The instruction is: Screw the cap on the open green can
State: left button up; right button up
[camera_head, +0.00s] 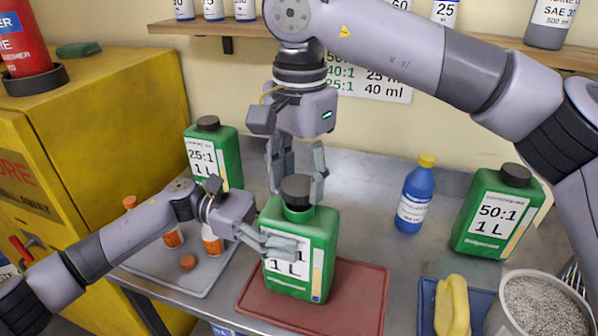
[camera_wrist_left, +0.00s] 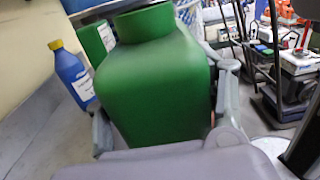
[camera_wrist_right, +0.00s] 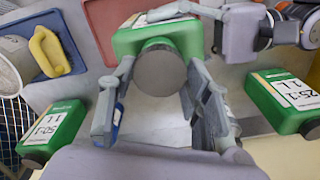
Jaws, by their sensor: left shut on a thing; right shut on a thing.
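The green can (camera_head: 318,232) stands upright on the red mat (camera_head: 352,300) in the head view. My left gripper (camera_head: 290,245) is shut on the can's body from the left; the can also fills the left wrist view (camera_wrist_left: 160,80). The black cap (camera_head: 296,189) is at the can's neck, level and in line with it. My right gripper (camera_head: 296,185) comes from above and is shut on the cap, which shows between its fingers in the right wrist view (camera_wrist_right: 160,70). Whether the cap touches the neck's thread is hard to tell.
A capped green 25:1 can (camera_head: 208,150) stands behind left, a capped 50:1 can (camera_head: 497,215) at right. A blue bottle (camera_head: 415,195) stands between. A grey tray (camera_head: 205,280) with orange-capped bottles is left.

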jog(key=shift+f, duration=0.15)
jog(key=shift+f, duration=0.75)
jog(key=shift+f, duration=0.55)
